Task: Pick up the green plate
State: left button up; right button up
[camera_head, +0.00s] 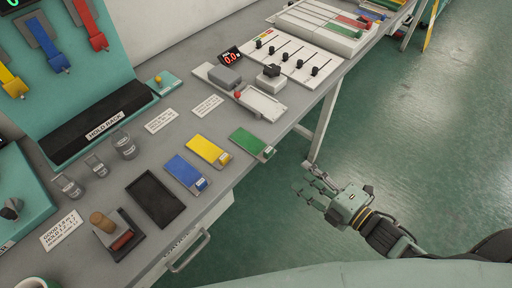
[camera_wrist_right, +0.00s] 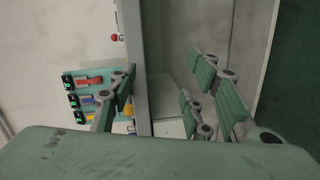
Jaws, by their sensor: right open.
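The green plate (camera_head: 248,142) lies flat on the grey bench near its front edge, with a small pale fitting at its right end. A yellow plate (camera_head: 207,149) and a blue plate (camera_head: 184,171) lie to its left in a row. My right gripper (camera_head: 316,184) is open and empty, off the bench's front edge over the floor, to the right of and apart from the green plate. In the right wrist view its fingers (camera_wrist_right: 160,95) are spread with nothing between them. The green plate cannot be made out there. My left gripper is not in view.
The grey bench (camera_head: 222,187) has a black tray (camera_head: 155,199), a stamp (camera_head: 113,235), small glass weights (camera_head: 124,145) and a black hold rack (camera_head: 97,125). A scale-like device (camera_head: 247,92) and a slider panel (camera_head: 295,58) stand behind the green plate. The floor at right is clear.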

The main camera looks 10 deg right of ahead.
aim_at(270, 155)
jog(key=s+a+r+n+y, duration=0.1)
jog(key=a+r+n+y, duration=0.25)
jog(key=r, duration=0.35)
jog(key=shift+h, duration=0.45)
jog(key=x, duration=0.2)
jog(key=p+x, duration=0.1)
jog(key=x, duration=0.1)
jog(key=a+x, duration=0.1)
jog(key=x, duration=0.1)
jog(key=shift+a+f+p, duration=0.25)
jog(key=shift+f+p, duration=0.05)
jog(key=shift+w+a+f, duration=0.1)
jog(key=shift+w+a, duration=0.15)
jog(key=shift+w, duration=0.05)
grip_shut()
